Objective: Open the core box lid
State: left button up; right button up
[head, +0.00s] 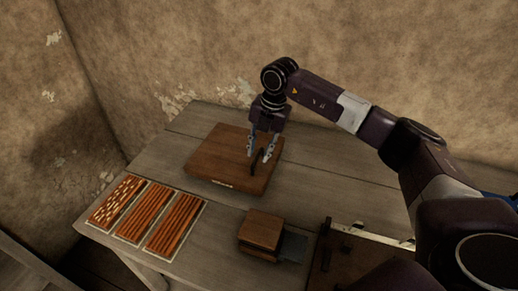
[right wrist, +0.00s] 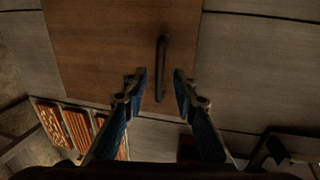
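A wide, flat brown wooden box (head: 215,155) with its lid shut lies on the table, and a small label shows on its front edge. A dark bar handle (right wrist: 161,60) stands on the lid; in the head view it is partly hidden by my gripper. My right gripper (head: 259,157) points down over the right part of the lid. In the right wrist view its fingers (right wrist: 160,80) are open, one on each side of the handle, with gaps on both sides. I cannot tell how far down the fingertips reach. My left gripper is not in view.
Three narrow trays (head: 145,214) with reddish-brown contents lie at the table's left. A small wooden block (head: 262,230) stands in front of the box, beside a dark grey piece (head: 293,247). The wall rises behind the table.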

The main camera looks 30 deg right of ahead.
jog(key=shift+f, duration=0.15)
jog(key=shift+c, duration=0.3)
grip_shut()
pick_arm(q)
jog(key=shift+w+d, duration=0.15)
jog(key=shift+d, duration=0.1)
